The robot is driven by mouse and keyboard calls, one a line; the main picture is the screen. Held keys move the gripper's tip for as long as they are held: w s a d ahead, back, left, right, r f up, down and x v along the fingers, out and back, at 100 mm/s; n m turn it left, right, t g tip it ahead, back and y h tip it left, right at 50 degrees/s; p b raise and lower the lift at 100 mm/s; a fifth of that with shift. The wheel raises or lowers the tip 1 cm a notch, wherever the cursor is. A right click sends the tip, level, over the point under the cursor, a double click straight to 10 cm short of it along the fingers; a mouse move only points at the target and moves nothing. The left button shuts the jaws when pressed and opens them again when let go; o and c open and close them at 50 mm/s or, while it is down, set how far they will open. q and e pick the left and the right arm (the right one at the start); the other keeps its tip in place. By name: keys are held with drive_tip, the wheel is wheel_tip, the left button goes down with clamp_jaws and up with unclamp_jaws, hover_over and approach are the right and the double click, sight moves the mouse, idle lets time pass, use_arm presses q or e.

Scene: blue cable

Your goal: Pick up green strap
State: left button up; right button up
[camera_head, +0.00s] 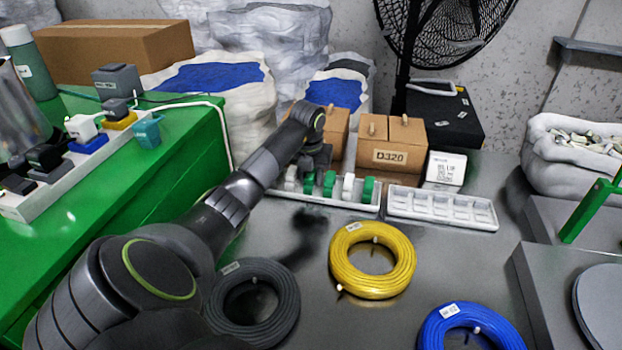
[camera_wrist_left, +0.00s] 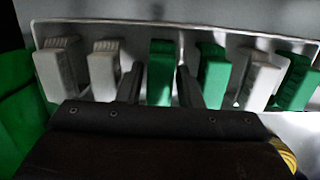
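A white tray (camera_head: 320,199) holds a row of green and white straps. A green strap (camera_wrist_left: 160,72) stands in the tray between the two fingers of my left gripper (camera_wrist_left: 160,84), with a gap on each side. The left gripper is open, pointing down over the tray in the head view (camera_head: 316,168). Another green strap (camera_wrist_left: 213,75) stands just right of the right finger, and a further green strap (camera_wrist_left: 296,82) is near the right edge. White straps (camera_wrist_left: 103,70) stand to the left. My right gripper is not in view.
An empty white compartment tray (camera_head: 442,209) lies right of the strap tray. Cardboard boxes (camera_head: 391,143) stand behind. Black (camera_head: 252,302), yellow (camera_head: 372,260) and blue (camera_head: 470,328) cable coils lie on the dark table in front. A green bench (camera_head: 180,165) is at left.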

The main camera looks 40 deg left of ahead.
use_arm(q)
drive_tip(key=shift+f, duration=0.35)
drive_tip(key=shift+c, duration=0.3)
drive_tip(key=c, duration=0.6)
